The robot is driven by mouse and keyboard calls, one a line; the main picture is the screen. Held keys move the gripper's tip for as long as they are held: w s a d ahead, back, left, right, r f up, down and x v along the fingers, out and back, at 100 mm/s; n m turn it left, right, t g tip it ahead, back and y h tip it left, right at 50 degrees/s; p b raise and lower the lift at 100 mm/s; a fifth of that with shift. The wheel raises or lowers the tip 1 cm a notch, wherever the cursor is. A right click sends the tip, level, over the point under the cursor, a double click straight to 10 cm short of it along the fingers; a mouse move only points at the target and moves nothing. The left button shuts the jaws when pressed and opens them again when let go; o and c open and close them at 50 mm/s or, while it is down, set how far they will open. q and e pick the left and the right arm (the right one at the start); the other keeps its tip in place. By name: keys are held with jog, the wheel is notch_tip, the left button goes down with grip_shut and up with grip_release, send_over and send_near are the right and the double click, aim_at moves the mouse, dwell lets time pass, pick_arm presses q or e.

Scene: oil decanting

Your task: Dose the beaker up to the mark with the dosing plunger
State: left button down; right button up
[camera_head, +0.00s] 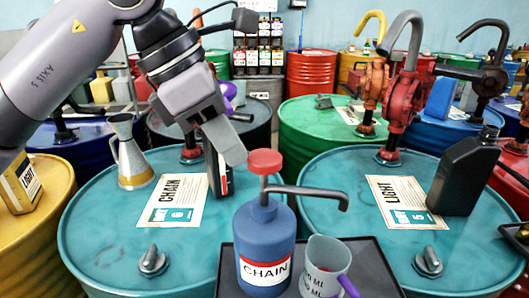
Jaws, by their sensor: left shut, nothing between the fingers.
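A blue dosing bottle (264,240) labelled CHAIN stands upright at the front, with a red plunger knob (265,161) raised on top and a dark spout (312,192) reaching right. My right gripper is not in view.
The bottle and beaker stand on a dark tray (378,275) between two teal drums. The left drum holds a CHAIN card (172,200) and a metal jug (130,158); the right one a LIGHT card (402,202), black canister (462,180) and red pump (398,100).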

pick_arm(q)
jog(key=shift+a, duration=0.15)
jog(key=shift+r, duration=0.15)
jog(key=v, duration=0.7)
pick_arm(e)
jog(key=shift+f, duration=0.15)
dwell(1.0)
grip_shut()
